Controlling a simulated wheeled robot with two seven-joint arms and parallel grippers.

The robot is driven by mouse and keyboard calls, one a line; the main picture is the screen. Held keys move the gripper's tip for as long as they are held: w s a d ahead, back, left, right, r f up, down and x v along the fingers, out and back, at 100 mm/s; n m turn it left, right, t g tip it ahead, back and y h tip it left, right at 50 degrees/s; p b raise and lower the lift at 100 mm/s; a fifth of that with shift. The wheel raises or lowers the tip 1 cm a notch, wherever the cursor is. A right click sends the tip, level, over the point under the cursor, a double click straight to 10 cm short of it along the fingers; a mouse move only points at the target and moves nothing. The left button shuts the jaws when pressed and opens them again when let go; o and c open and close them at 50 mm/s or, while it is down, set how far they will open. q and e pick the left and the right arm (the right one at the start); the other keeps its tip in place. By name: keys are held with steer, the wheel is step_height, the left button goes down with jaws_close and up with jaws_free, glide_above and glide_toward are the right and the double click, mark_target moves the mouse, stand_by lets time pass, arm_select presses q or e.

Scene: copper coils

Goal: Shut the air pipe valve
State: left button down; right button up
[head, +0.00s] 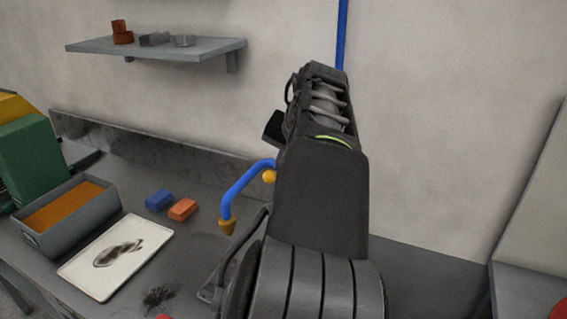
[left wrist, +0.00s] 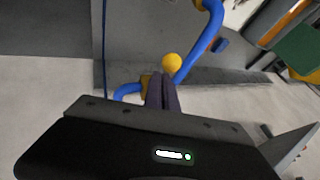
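The blue air pipe (head: 240,187) shows to the left of my left arm and ends in a yellow nozzle (head: 227,227); its middle is hidden behind the arm. A yellow ball knob (head: 269,176), apparently on the valve handle, peeks out at the arm's edge. In the left wrist view, my left gripper (left wrist: 162,82) has its dark fingers together, tips close beside the yellow knob (left wrist: 172,62). I cannot tell if they touch it, and I see nothing held between them. A yellow fitting (left wrist: 146,83) on the pipe is partly behind the fingers. My right gripper is not in view.
On the bench are a grey bin with orange contents (head: 35,240), a stained white tray (head: 80,270), a blue block (head: 158,200) and an orange block (head: 183,209). A wall shelf (head: 200,47) holds small parts. A green object (head: 35,160) stands far left.

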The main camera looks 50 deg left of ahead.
arm_select(q)
steer(key=v, duration=0.7)
steer(key=shift+d+r, duration=0.15)
steer(key=shift+r, duration=0.15)
steer(key=shift+f, duration=0.1)
